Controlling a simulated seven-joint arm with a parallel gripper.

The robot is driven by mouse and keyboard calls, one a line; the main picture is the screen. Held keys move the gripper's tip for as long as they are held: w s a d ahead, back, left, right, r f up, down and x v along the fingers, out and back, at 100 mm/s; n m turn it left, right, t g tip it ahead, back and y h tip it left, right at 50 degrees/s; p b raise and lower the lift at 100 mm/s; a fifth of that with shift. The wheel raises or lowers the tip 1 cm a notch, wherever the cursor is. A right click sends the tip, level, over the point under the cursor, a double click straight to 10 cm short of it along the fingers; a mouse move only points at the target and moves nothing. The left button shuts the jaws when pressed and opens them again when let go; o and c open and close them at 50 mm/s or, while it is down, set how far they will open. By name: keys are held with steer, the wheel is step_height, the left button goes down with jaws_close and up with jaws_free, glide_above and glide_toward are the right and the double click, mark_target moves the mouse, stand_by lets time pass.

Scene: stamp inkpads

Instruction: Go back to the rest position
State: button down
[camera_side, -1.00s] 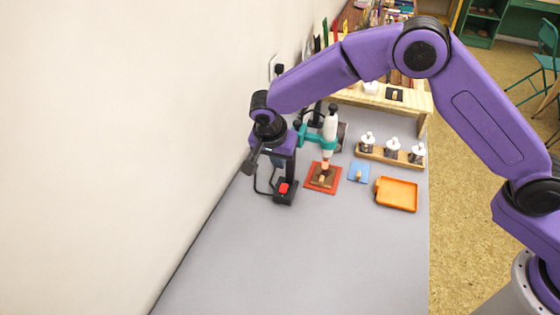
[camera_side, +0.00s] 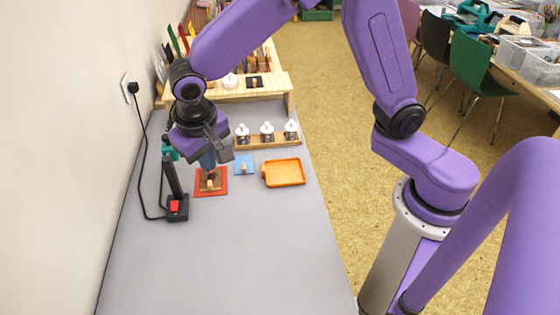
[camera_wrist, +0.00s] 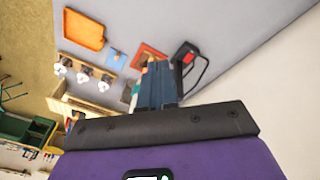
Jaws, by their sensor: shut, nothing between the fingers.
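My gripper (camera_side: 208,163) is purple and dark grey with bluish fingers. In the side view it is at the left of the table, in front of the red mat's far edge, and looks empty. In the wrist view the fingers (camera_wrist: 157,80) are shut together, with nothing between them. The red mat (camera_side: 221,191) bears a brown wooden piece (camera_side: 211,184); the mat also shows partly behind the fingers in the wrist view. The gripper's height above the table is hard to tell.
A black stand with a red button (camera_side: 175,206) is left of the mat, its cable running to the wall. A blue pad (camera_side: 244,171), an orange tray (camera_side: 284,173) and a wooden rack (camera_side: 268,142) of white-topped bottles are to the right. The front table is clear.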

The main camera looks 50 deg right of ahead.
steer(key=s+d+r+n+y, duration=0.1)
steer(key=s+d+n, duration=0.5)
steer(key=s, duration=0.5)
steer(key=s+d+r+n+g+y, duration=0.1)
steer(key=s+d+r+n, duration=0.1)
steer(key=s+d+n, duration=0.5)
steer(key=s+d, duration=0.4)
steer(key=s, duration=0.1)
steer(key=shift+s+g, duration=0.15)
steer(key=shift+g, duration=0.15)
